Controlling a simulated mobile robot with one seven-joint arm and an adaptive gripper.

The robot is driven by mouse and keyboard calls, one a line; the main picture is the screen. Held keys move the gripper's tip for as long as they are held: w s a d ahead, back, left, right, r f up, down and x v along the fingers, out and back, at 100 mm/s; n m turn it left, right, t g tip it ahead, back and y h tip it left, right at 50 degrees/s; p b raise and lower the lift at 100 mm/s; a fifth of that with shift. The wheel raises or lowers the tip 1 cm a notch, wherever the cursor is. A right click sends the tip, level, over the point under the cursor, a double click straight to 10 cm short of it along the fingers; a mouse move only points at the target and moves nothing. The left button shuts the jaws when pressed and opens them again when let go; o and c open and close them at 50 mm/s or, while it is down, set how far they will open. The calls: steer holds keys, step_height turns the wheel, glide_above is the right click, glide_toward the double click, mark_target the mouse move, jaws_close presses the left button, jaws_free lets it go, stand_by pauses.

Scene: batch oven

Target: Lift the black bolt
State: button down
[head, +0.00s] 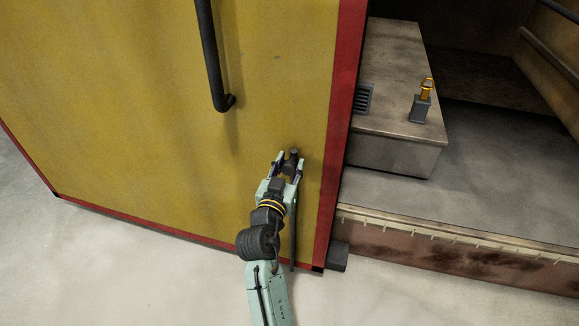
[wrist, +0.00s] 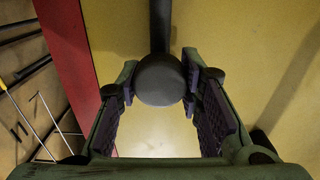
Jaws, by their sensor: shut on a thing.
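The black bolt (head: 293,235) is a thin upright rod low on the yellow door, near its red edge. Its round dark knob is at the top, and its lower end is near the door's bottom edge. In the wrist view the bolt's knob (wrist: 160,82) fills the space between the fingertips, with the rod running up the picture behind it. My gripper (head: 290,160) is at the knob, with one finger on each side, shut on it. The fingers hide part of the knob and upper rod.
The yellow door (head: 120,130) carries a long black handle (head: 208,60) above my gripper. Right of it is an open chamber with a raised block (head: 390,85) bearing a small grey item with an orange top (head: 422,105). A dark block (head: 337,256) sits by the door's lower corner.

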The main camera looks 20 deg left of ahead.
step_height(320, 180, up, 5)
steer(key=shift+r+p, duration=0.1)
steer(key=shift+p, duration=0.55)
steer(key=c, duration=1.5)
jaws_free()
steer(key=o, duration=0.4)
steer(key=shift+f, duration=0.2)
steer(key=s, duration=1.2)
